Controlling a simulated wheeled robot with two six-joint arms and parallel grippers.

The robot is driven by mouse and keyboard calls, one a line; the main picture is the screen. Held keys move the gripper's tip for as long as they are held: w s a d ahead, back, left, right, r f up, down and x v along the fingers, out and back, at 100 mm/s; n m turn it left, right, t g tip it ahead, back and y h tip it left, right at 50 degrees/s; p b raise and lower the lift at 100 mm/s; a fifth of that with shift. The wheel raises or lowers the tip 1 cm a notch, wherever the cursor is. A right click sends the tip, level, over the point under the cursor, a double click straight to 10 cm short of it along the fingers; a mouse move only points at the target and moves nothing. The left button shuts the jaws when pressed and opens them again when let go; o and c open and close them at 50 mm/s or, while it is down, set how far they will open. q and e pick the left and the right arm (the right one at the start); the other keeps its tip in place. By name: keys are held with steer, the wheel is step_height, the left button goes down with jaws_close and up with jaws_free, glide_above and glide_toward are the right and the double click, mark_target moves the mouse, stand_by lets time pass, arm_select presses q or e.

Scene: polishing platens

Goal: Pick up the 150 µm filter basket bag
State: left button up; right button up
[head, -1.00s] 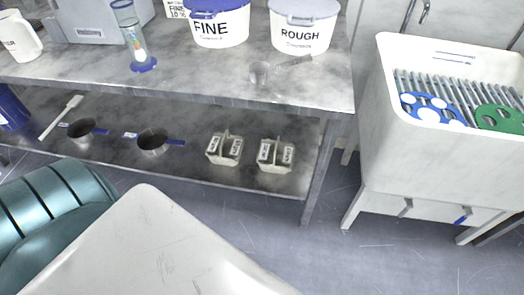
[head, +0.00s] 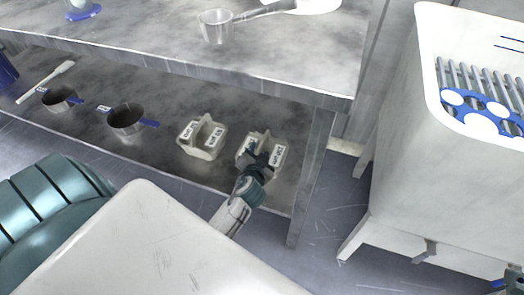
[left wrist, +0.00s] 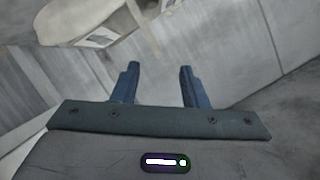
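Two pale filter baskets with raised middle handles and small white labels stand on the lower shelf. One is the left basket (head: 202,140); the other is the right basket (head: 277,156). The label print is too small to read, so I cannot tell which is the 150 µm one. My left gripper (head: 259,160) is at the right basket, over its near side and hiding part of it. In the left wrist view its two fingers (left wrist: 157,84) stand apart with a gap between them. Pale surfaces lie beyond them.
Two dark pans (head: 127,120) with blue handles and a white-ended tool (head: 46,82) lie left on the shelf. The tabletop edge (head: 250,83) overhangs the shelf, with a clear cup (head: 216,27) on it. A table leg (head: 312,175) and white sink (head: 400,150) stand right.

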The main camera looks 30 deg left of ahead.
mark_target(262, 145)
arm_select(q)
steer(key=x, duration=0.2)
steer(key=b+x, duration=0.1)
steer(key=x, duration=0.4)
steer(key=shift+w+f+b, duration=0.2)
steer(key=shift+f+b, duration=0.15)
steer(key=shift+f, duration=0.1)
steer(key=shift+c, duration=0.4)
steer(key=shift+d, duration=0.1)
jaws_close()
